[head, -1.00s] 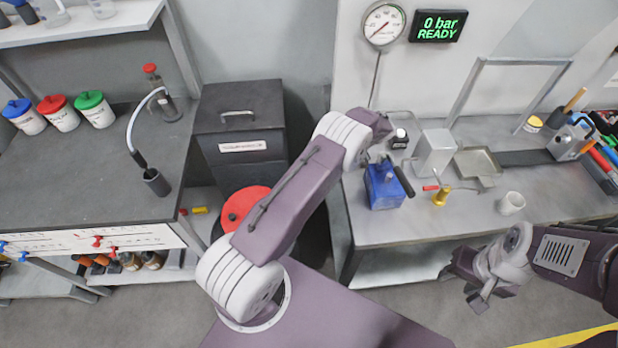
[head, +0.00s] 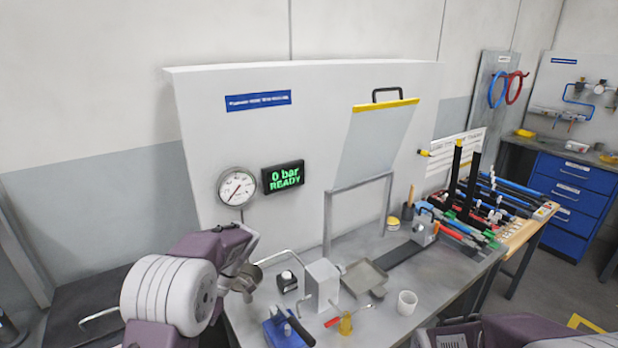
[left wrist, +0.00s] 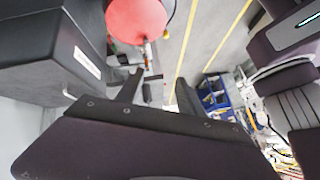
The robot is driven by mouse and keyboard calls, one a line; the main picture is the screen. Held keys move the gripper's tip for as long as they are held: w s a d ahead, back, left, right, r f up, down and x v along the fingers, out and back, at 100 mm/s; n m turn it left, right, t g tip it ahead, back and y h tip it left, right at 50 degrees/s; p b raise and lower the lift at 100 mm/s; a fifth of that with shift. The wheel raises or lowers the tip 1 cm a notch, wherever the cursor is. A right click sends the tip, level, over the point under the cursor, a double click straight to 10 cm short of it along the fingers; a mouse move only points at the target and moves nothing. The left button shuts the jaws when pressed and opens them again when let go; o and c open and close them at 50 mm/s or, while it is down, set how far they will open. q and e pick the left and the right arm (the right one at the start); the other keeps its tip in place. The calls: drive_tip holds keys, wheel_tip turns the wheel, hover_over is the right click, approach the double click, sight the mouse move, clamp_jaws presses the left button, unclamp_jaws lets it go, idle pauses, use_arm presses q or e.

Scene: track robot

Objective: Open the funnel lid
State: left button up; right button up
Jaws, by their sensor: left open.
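A round red lid (left wrist: 136,16) shows at the top edge of the left wrist view, partly cut off; I take it for the funnel lid. It looks closed and flat, but its hinge or handle is not clear. My left gripper (left wrist: 158,92) is open and empty, its two dark fingers apart. The lid lies beyond the fingertips and up to the left, not touched. In the head view the red lid is out of the picture, and my left arm fills the lower left. Only parts of my right arm show at the lower right; its fingers are out of view.
A dark cabinet (left wrist: 50,45) with a white label stands left of the lid in the left wrist view. The head view shows a grey bench (head: 385,312) with a blue device (head: 285,332), a metal block (head: 321,284), a tray (head: 364,278) and a white cup (head: 407,302).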

use_arm(q)
drive_tip(key=s+d+f+m+t+h, duration=0.3)
drive_tip(key=s+d+f+m, duration=0.1)
drive_tip(key=m, duration=0.6)
drive_tip(key=s+d+f+m+t+h, duration=0.3)
drive_tip(key=s+d+m+t, duration=0.1)
drive_tip(key=m, duration=0.7)
drive_tip(key=shift+s+d+f, duration=0.4)
drive_tip(key=shift+s+d, duration=0.2)
drive_tip(key=shift+d, duration=0.05)
